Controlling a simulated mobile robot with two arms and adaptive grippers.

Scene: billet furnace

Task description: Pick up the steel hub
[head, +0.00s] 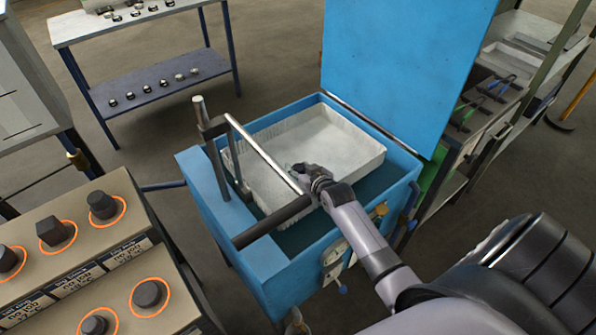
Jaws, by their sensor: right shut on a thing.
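My right gripper (299,172) is over the front part of the white tray in the blue tank, beside the end of a bright metal bar. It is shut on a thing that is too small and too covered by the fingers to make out. I cannot pick out the steel hub for sure in the head view. My left gripper is not in view.
The blue tank (186,168) has a raised blue lid (400,65) and holds the white tray (350,172). The metal bar (262,150) and a dark bar (268,222) cross over it. A bench (75,190) with several dark pieces in orange rings stands left. Small parts line a rear table (160,85).

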